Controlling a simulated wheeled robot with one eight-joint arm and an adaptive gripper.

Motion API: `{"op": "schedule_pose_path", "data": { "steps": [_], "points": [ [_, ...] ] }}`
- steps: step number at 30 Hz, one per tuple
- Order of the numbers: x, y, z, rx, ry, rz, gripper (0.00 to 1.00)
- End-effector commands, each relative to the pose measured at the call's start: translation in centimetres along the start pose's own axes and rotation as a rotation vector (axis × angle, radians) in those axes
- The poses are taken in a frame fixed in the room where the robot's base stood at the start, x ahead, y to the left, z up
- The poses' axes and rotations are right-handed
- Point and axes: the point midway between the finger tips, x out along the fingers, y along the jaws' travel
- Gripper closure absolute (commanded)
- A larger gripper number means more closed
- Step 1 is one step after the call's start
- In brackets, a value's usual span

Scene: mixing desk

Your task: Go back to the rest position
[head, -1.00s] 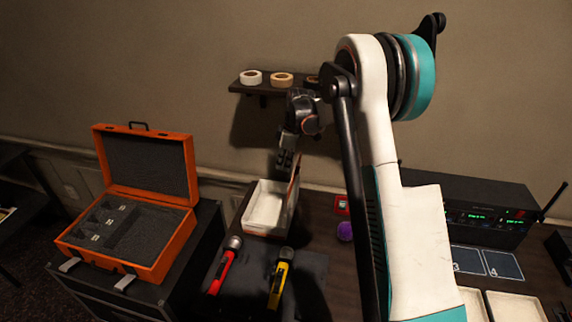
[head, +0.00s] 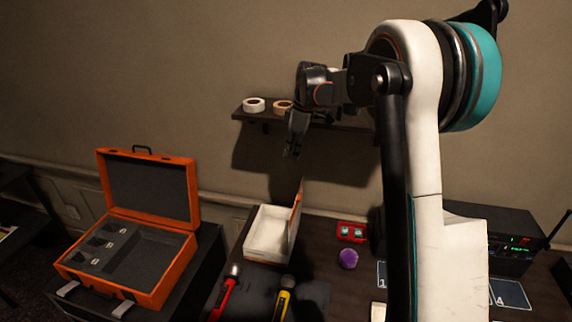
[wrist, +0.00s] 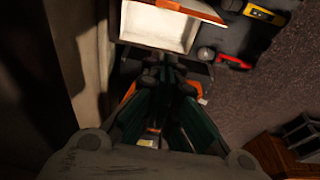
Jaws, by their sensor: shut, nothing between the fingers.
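My gripper (head: 290,150) is shut and empty, pointing down in front of the wall shelf, above the white open box. In the wrist view my gripper (wrist: 165,78) shows its fingers together, with the white box (wrist: 158,28) beyond them. The same white box (head: 266,234) stands on the desk in the head view, its orange-edged lid raised at the right. My arm fills the right side of the head view and hides part of the desk.
An open orange case (head: 152,262) with grey foam stands at left. A red microphone (head: 224,298) and a yellow one (head: 283,300) lie in front of the box. A purple ball (head: 348,258) and a red container (head: 351,231) are to its right. A shelf (head: 250,116) holds tape rolls.

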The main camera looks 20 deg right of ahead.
Motion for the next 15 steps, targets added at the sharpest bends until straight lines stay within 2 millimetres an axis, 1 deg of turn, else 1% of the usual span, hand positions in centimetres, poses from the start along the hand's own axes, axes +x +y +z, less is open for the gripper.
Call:
{"op": "schedule_pose_path", "data": {
  "steps": [1,6,13,15],
  "points": [
    [-0.9,0.0,0.1,0.001,0.0,0.0,1.0],
    [-2.7,0.0,0.4,0.001,0.0,0.0,1.0],
    [-3.2,-0.1,0.5,0.001,0.0,0.0,1.0],
    [-3.3,-0.4,0.4,0.007,-0.001,0.003,1.0]
  ]
}}
